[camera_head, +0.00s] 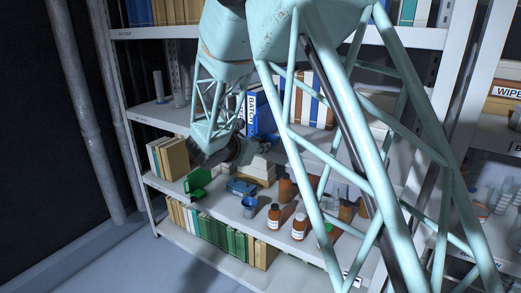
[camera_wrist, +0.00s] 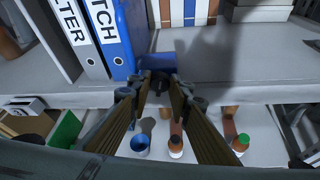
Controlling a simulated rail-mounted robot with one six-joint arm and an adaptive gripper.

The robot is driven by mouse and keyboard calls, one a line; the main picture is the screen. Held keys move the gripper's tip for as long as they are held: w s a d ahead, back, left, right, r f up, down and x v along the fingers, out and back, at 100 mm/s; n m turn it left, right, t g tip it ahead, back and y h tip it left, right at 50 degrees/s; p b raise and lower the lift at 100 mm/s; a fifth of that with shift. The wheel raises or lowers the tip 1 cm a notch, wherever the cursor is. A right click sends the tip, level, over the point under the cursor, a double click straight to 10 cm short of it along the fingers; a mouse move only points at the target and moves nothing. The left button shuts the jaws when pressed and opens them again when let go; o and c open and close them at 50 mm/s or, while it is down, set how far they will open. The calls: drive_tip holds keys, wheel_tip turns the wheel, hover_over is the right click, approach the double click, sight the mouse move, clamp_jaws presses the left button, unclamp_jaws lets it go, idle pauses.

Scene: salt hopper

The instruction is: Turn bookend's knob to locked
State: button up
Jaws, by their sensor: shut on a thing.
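In the wrist view the blue bookend (camera_wrist: 185,66) stands on the shelf to the right of the blue binder. A small dark knob (camera_wrist: 159,84) shows at its near side. My gripper (camera_wrist: 160,86) is shut on the knob, with a fingertip on each side of it. The fingertips hide part of the knob, so I cannot read its setting.
A blue binder marked BATCH (camera_wrist: 108,30) and a FILTER binder (camera_wrist: 80,40) stand close on the left. On the shelf below are a blue cup (camera_wrist: 141,144), brown bottles (camera_wrist: 176,145) and a green object (camera_wrist: 64,130).

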drive_tip(key=shift+b, duration=0.4)
drive_tip(key=o, duration=0.8)
drive_tip(key=shift+o, duration=0.2)
drive_tip(key=v, duration=0.8)
